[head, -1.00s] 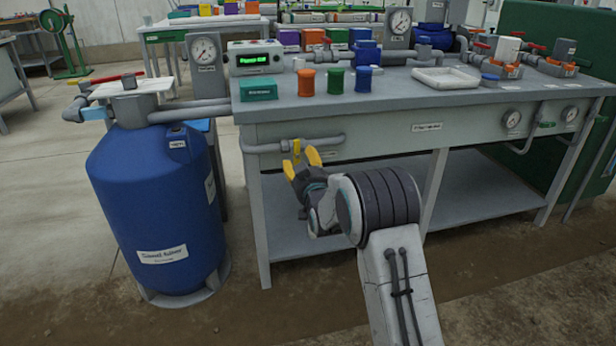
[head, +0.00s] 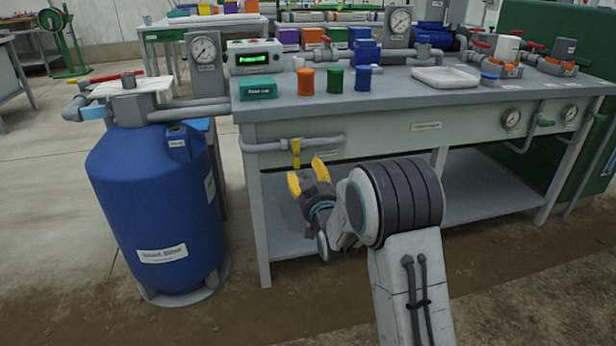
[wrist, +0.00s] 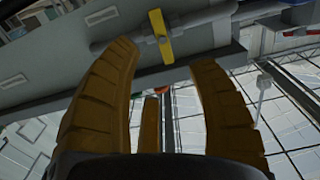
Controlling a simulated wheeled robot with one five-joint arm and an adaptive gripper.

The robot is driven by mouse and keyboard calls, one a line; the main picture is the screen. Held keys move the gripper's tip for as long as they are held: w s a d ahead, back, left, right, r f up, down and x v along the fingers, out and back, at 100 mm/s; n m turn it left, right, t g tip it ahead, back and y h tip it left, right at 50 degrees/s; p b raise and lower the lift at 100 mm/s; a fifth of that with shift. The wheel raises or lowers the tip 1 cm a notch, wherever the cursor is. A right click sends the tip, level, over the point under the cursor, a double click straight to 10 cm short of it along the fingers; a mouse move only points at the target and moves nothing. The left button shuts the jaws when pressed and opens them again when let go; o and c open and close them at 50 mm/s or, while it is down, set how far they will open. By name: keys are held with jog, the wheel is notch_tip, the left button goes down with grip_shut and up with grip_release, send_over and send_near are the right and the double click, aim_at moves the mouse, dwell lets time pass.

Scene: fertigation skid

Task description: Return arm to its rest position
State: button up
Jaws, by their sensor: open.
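My gripper (head: 308,176) is in front of the bench, at the level of its front panel and lower shelf. Its yellow fingers are apart, with nothing between them. A yellow valve handle (head: 296,152) on a grey pipe (head: 270,146) sits just above and left of the fingers. In the wrist view the yellow handle (wrist: 161,36) appears beyond the fingertips, and I see no contact. My arm reaches up from the bottom right of the head view.
The grey bench (head: 430,102) carries coloured cups, a white tray (head: 444,77) and a controller (head: 256,57) with a lit green display. A blue tank (head: 155,215) stands left of it. Gauges and pipes line the bench's right front. The floor in front is clear.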

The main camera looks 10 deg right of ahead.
jog(key=shift+r, duration=0.1)
jog(key=s+r+g+p, duration=0.3)
jog(key=s+r+p, duration=0.4)
jog(key=r+p, duration=0.4)
jog(key=s+r+g+p, duration=0.4)
jog(key=s+r+p, duration=0.3)
jog(key=r+p, duration=0.3)
jog(key=s+r+g+p, duration=0.2)
jog(key=s+r+p, duration=0.3)
jog(key=s+p, duration=0.2)
jog(key=s+r+g+p, duration=0.3)
jog(key=s+r+p, duration=0.3)
jog(key=s, duration=0.6)
jog(key=s+r+g+p, duration=0.2)
jog(key=s+r+p, duration=0.4)
jog(key=s+p, duration=0.2)
jog(key=shift+s+a+r+g, duration=0.2)
jog(key=shift+s+r+g, duration=0.1)
jog(key=shift+s, duration=0.4)
